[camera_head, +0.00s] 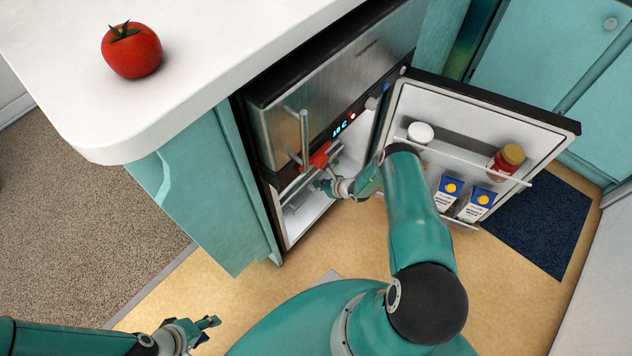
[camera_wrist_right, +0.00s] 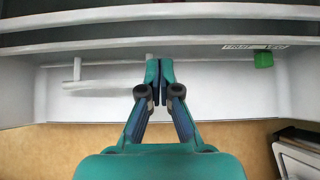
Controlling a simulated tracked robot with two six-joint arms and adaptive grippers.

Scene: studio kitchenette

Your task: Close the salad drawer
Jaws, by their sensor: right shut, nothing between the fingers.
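The fridge (camera_head: 337,72) stands open under the counter. The salad drawer (camera_head: 296,201) appears low in its compartment, pale and partly hidden by my right gripper. In the right wrist view a pale panel with a thin bar handle (camera_wrist_right: 77,73) on the left seems to be the drawer; how far out it sits I cannot tell. My right gripper (camera_head: 322,185) is shut and empty inside the fridge opening; in its wrist view the fingertips (camera_wrist_right: 159,68) are together in front of the pale panel, contact unclear. My left gripper (camera_head: 211,330) is open and empty, low above the floor.
The fridge door (camera_head: 475,105) is swung open to the right, with a jar (camera_head: 507,159) and cartons (camera_head: 476,204) on its racks. A red item (camera_head: 319,156) is inside the fridge. A tomato (camera_head: 133,51) sits on the white counter (camera_head: 215,55). A green item (camera_wrist_right: 263,59) is at right.

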